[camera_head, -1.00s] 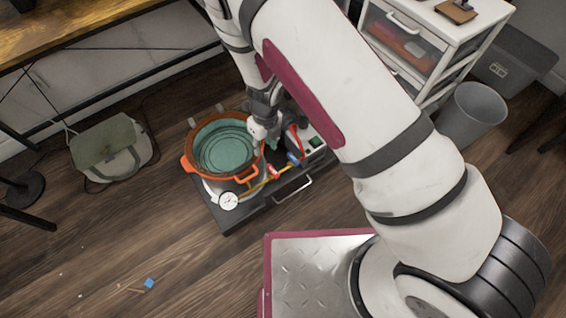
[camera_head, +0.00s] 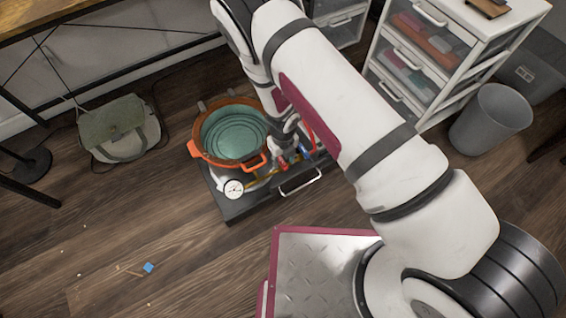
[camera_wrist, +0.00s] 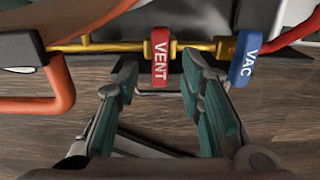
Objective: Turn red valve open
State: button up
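The red valve handle (camera_wrist: 160,64), marked VENT, sits on a brass pipe (camera_wrist: 110,46) in the wrist view. The handle lies across the pipe. A blue valve handle (camera_wrist: 244,60), marked VAC, is to its right and tilted. My gripper (camera_wrist: 160,72) is open, with one teal-padded finger on each side of the red handle's near end. I cannot tell whether either finger touches it. In the head view the red handle (camera_head: 283,164) is small and partly hidden by my arm.
An orange pot (camera_head: 200,150) stands on the dark base unit (camera_head: 235,205), its side handle (camera_wrist: 62,88) left of the gripper. A pressure gauge (camera_head: 233,189) is at the front. A red hose (camera_wrist: 295,32) runs right. Drawers (camera_head: 420,65) and a grey bin (camera_head: 490,118) stand at right.

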jog(key=shift+f, duration=1.05)
grip_shut()
